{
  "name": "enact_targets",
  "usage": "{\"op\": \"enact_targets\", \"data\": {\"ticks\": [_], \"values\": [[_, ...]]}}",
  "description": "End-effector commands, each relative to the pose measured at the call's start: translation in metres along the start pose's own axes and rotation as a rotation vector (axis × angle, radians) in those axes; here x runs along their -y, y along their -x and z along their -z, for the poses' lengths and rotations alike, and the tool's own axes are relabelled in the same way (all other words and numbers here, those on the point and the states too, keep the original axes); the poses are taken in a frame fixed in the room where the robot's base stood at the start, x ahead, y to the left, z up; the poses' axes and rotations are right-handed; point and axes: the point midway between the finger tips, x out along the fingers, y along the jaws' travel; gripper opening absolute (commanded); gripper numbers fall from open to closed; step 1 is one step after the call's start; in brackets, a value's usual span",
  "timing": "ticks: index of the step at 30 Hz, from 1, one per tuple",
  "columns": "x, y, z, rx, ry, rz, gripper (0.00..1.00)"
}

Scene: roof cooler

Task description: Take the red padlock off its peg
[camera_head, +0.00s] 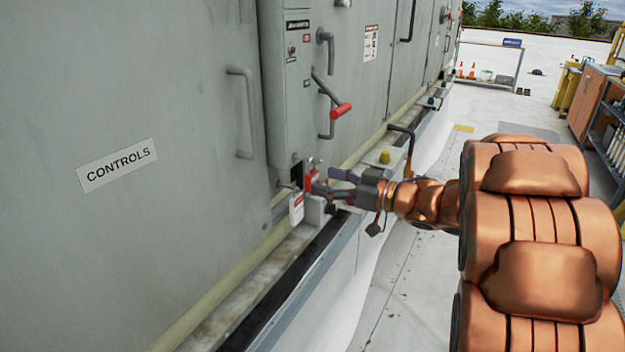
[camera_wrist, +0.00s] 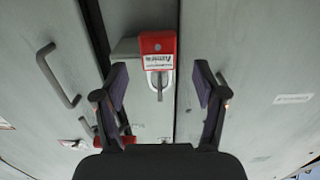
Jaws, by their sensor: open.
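The red padlock (camera_head: 311,182) hangs low on the grey cabinet, just left of my gripper in the head view, and is partly hidden there. In the wrist view the padlock (camera_wrist: 158,43) shows a red body with a white label and a metal shackle (camera_wrist: 153,82). The peg (camera_wrist: 159,88) shows as a small metal piece at the shackle; how far the shackle sits along it I cannot tell. My gripper (camera_wrist: 160,75) is open, with one finger on each side of the shackle and apart from it. The red body lies beyond the fingertips.
A lever with a red grip (camera_head: 340,110) and grey door handles (camera_head: 245,112) stick out above. A ledge with a yellow-capped fitting (camera_head: 385,157) runs below.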

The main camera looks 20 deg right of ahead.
Motion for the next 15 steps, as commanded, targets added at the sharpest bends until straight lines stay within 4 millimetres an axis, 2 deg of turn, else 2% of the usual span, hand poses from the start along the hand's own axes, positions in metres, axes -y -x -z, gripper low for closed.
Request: {"op": "enact_targets", "data": {"ticks": [9,15], "values": [[-0.001,-0.036,0.001,-0.001,-0.002,0.004,0.71],[-0.001,-0.045,0.001,-0.001,-0.002,0.001,0.71]]}}
